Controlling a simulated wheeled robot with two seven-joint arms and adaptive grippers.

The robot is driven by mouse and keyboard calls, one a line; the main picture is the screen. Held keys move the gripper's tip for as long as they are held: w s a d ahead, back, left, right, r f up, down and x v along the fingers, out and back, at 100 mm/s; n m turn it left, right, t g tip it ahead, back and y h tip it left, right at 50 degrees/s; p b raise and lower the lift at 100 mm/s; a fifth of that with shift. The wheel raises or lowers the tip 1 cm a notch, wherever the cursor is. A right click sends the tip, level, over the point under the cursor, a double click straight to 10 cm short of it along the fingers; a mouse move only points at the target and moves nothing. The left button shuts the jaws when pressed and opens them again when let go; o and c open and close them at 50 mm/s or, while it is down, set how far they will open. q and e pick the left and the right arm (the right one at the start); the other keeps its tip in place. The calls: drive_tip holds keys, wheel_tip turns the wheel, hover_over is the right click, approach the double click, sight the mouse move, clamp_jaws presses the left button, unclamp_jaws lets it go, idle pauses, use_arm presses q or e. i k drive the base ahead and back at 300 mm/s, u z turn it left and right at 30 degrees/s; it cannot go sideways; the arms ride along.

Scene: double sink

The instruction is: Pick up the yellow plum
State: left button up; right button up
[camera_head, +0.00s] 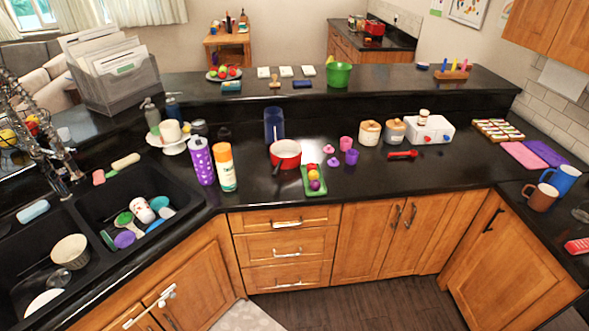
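The tray is close to the counter's front edge, just right of the red pot. The fruit is small in the picture, so its exact kind is hard to tell. Neither of my grippers shows in the head view, and nothing touches the fruit.
A red pot (285,152) stands beside the tray, its dark handle pointing forward. A white-orange bottle (226,167) and a purple bottle (201,161) stand to the left, near the double sink (97,205). Pink and purple cups (351,157) stand to the right. Counter in front of the cups is clear.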

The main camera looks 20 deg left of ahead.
sight(313, 174)
drive_tip(key=u, duration=0.6)
drive_tip(key=i, duration=0.5)
drive_tip(key=u, duration=0.6)
